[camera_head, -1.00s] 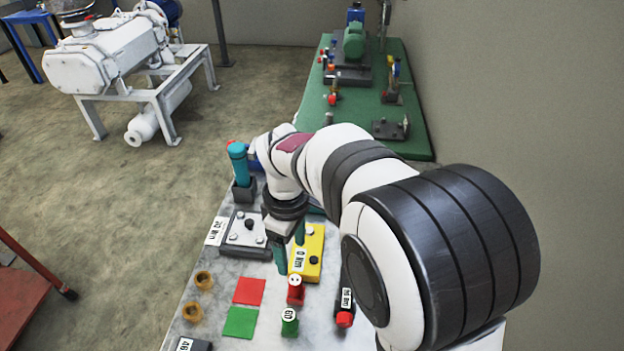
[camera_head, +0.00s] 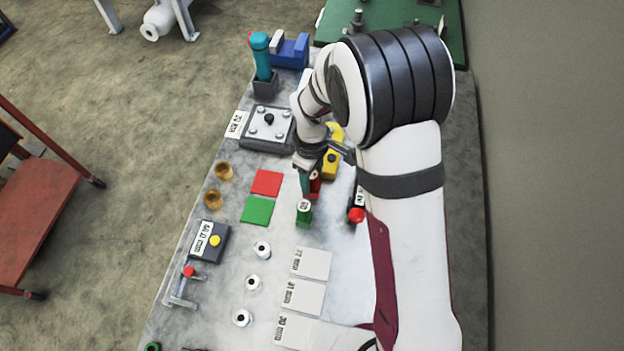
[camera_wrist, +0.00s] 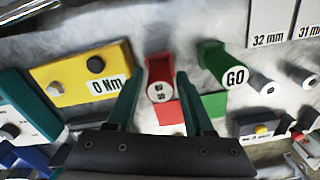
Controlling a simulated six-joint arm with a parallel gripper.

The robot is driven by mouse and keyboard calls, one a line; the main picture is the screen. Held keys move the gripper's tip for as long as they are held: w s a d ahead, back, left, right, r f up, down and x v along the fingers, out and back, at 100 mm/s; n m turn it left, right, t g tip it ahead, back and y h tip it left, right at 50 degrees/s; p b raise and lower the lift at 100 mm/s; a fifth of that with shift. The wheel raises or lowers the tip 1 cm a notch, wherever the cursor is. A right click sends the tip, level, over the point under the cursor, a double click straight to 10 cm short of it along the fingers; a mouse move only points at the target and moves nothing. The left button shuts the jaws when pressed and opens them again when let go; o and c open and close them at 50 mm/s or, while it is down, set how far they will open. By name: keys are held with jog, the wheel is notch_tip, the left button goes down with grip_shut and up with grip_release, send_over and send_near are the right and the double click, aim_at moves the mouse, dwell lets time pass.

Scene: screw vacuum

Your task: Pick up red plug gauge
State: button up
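The red plug gauge (camera_wrist: 159,80) has a white end face with dark lettering and stands on the metal table. In the wrist view it lies between the two teal fingers of my gripper (camera_wrist: 160,75), with a gap showing on each side. My gripper is open. In the head view my gripper (camera_head: 308,180) is over the gauge, and only part of the red gauge (camera_head: 315,187) shows behind the fingers. The green GO plug gauge (camera_wrist: 222,62) stands close by, just outside the right finger in the wrist view. It also shows in the head view (camera_head: 304,215).
A yellow 0 Nm box (camera_wrist: 80,72) lies beside the left finger. Red (camera_head: 266,182) and green (camera_head: 257,210) squares lie flat on the table (camera_head: 222,285). A black tool with a red end (camera_head: 357,212) lies to the right. Several white nuts and labelled plates are nearer.

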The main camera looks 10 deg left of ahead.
grip_shut()
jog(key=shift+r, duration=0.15)
notch_tip(320, 180, up, 4)
jog(key=shift+f, duration=0.1)
jog(key=d+r, duration=0.6)
jog(key=d, duration=0.5)
jog(key=a+n, duration=0.3)
jog(key=a, duration=1.4)
jog(key=s+a+f+n, duration=0.1)
jog(key=s+a, duration=0.2)
jog(key=a, duration=0.5)
jog(key=s+a+f+n, duration=0.1)
jog(key=s+a, duration=0.3)
jog(key=a, duration=0.4)
jog(key=shift+s+f+n, duration=0.15)
jog(key=shift+s+n, duration=0.1)
jog(key=shift+n, duration=0.25)
jog(key=shift+d, duration=0.1)
